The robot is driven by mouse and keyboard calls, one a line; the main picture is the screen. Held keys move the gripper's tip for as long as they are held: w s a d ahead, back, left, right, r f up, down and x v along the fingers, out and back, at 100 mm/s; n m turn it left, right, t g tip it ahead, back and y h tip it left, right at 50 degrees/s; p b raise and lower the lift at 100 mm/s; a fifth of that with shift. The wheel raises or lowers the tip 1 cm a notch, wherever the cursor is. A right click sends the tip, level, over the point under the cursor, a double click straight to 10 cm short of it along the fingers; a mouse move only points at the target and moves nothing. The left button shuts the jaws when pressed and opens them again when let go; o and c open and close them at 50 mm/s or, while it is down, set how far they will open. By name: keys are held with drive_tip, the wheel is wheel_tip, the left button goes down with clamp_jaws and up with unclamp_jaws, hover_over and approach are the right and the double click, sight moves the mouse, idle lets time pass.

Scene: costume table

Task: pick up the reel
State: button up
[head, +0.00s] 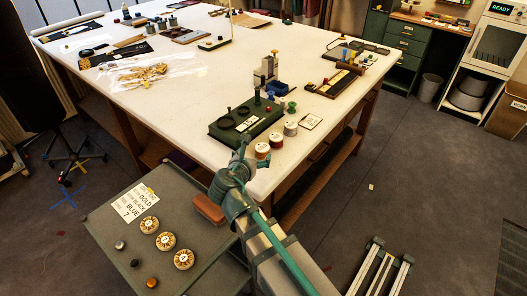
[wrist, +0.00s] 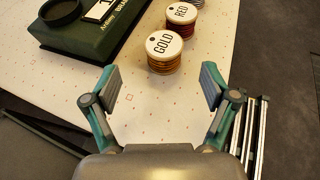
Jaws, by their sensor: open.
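Several thread reels stand near the corner of the white table. In the wrist view the reel marked GOLD (wrist: 165,62), with a white top and gold thread, is nearest, just beyond my open gripper (wrist: 160,85). The reel marked RED (wrist: 181,20) stands behind it to the right. In the head view the gold reel (head: 262,151), red reel (head: 276,140) and a grey reel (head: 291,129) stand in a row. My gripper (head: 243,150) is left of the gold reel, its fingers partly hard to make out. Nothing is between the fingers.
A green device (head: 238,124) stands left of the reels, close by. A grey cart (head: 120,245) with a note (head: 134,202) and patterned discs (head: 165,241) stands lower left. Bare tabletop (wrist: 150,115) lies in front of the gold reel.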

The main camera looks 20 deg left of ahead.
sight(262, 148)
drive_tip(key=x, duration=0.2)
drive_tip(key=p+x, duration=0.1)
drive_tip(key=x, duration=0.2)
drive_tip(key=p+x, duration=0.1)
drive_tip(key=x, duration=0.2)
drive_tip(key=shift+d, duration=0.25)
drive_tip(key=c, duration=1.3)
drive_tip(key=shift+r, duration=0.15)
drive_tip(key=shift+r, duration=0.35)
drive_tip(key=shift+r+b, duration=0.55)
drive_tip(key=shift+r, duration=0.35)
drive_tip(key=s+d+r+b, duration=0.4)
drive_tip(key=s+r, duration=0.5)
drive_tip(key=s, duration=0.3)
drive_tip(key=shift+d+b, duration=0.4)
drive_tip(key=shift+b, duration=0.2)
